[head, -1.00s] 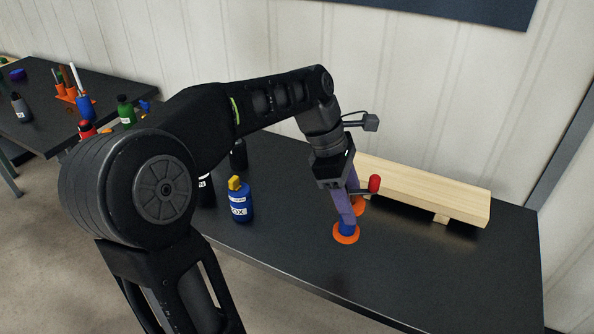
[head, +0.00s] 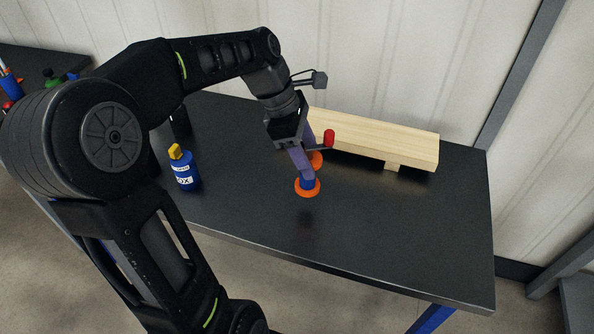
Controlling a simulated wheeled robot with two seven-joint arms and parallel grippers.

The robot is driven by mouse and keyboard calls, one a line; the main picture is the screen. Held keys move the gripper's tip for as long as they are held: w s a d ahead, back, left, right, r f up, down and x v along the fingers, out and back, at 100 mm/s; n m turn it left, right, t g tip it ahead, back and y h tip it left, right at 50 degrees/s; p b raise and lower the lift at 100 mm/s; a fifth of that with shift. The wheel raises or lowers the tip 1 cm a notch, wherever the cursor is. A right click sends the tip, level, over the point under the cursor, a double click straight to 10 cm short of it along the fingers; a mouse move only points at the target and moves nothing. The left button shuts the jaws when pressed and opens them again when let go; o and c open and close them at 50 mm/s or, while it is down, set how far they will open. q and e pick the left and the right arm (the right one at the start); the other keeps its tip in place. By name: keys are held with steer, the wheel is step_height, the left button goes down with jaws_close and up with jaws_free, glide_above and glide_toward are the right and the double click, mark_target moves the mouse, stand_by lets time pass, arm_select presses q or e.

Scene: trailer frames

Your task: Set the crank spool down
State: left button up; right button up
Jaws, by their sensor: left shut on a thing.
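The crank spool shows orange round flanges (head: 307,187), a blue core and a red crank knob (head: 329,138). My left gripper (head: 302,153) comes down over it from above, with its purplish fingers shut on the spool. The spool is close over the black table (head: 400,220); a dark patch lies on the tabletop in front of it, and I cannot tell if it touches the table. The fingers hide part of the spool's middle. My right gripper is not in view.
A pale wooden beam (head: 385,137) on small blocks lies along the back of the table, just behind the spool. A blue bottle with a yellow cap (head: 184,168) stands to the left. The table's front and right are clear. Another table with items is at far left.

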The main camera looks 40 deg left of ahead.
arm_select(q)
steer(key=shift+f, duration=1.45)
steer(key=shift+f, duration=1.9)
steer(key=shift+f, duration=0.1)
steer(key=o, duration=1.5)
steer(key=shift+o, duration=0.2)
steer(key=v, duration=1.2)
